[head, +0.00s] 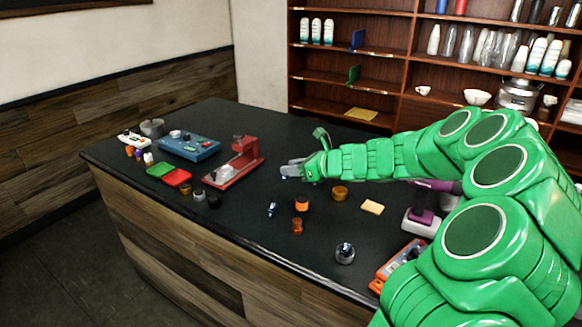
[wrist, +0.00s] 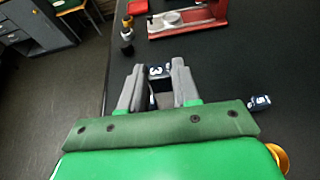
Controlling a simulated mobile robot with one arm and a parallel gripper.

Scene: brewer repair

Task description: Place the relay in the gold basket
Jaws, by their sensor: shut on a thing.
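My gripper (wrist: 158,84) is shut on a small dark blue block with white marks, likely the relay (wrist: 158,70), at its fingertips. In the head view my gripper (head: 289,171) is above the black counter, right of the red stand, and the block cannot be made out. A similar small blue-and-white piece (head: 272,209) lies on the counter; it also shows right of my gripper in the wrist view (wrist: 260,102). A round gold-amber container (head: 340,192), possibly the gold basket, stands right of my gripper. A smaller gold round piece (head: 185,190) sits at the left front.
A red stand (head: 236,163) and a blue device (head: 188,146) are on the left. Orange pieces (head: 302,204), a glass-like round item (head: 345,253) and a purple-and-white device (head: 421,215) are on the right. The counter's front edge (head: 235,239) is close.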

